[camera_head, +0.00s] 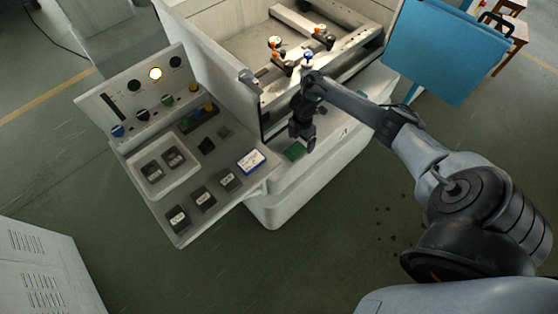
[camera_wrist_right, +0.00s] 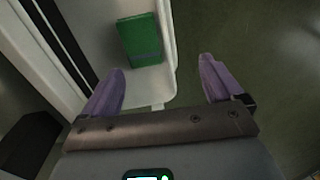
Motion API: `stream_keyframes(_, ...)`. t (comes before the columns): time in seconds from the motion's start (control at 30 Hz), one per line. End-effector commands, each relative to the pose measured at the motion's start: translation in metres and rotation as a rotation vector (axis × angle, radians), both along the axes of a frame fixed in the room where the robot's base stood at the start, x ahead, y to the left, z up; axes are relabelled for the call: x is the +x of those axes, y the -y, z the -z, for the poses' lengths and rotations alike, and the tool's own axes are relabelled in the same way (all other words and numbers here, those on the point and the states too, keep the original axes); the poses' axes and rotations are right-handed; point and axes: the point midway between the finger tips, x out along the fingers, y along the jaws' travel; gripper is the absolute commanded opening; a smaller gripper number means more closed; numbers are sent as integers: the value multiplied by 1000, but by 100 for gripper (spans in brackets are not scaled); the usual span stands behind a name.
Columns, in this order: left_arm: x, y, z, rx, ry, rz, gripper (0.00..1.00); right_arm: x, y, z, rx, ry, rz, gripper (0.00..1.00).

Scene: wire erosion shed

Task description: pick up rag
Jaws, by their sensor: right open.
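A flat green rectangle, which I take to be the rag (camera_head: 294,151), lies on the pale front ledge of the machine. In the right wrist view the rag (camera_wrist_right: 140,38) shows ahead of the fingers, nearer the left finger. My right gripper (camera_head: 304,144) points down beside and above the rag in the head view. In the wrist view the right gripper (camera_wrist_right: 162,70) is open, with two purple fingertips apart and nothing between them. The right finger is over the dark floor, past the ledge edge. My left gripper is not in view.
A control panel (camera_head: 222,134) with buttons stands left of the ledge, with a blue-and-white item (camera_head: 251,160) on it. The machine's open tank (camera_head: 285,22) is behind my gripper. A blue panel (camera_head: 445,45) is at the right. The floor in front is clear.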

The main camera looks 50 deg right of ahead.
Motion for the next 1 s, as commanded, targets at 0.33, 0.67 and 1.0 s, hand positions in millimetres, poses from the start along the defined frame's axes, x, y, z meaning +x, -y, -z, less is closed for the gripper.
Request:
stream_keyframes(0.33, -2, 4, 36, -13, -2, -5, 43, 26, 4, 20, -8, 54, 5, 94)
stream_keyframes(0.67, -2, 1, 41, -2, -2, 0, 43, 26, 5, 44, -9, 53, 3, 94)
stream_keyframes(1.0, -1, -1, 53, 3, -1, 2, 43, 29, 1, 82, -7, 53, 4, 94)
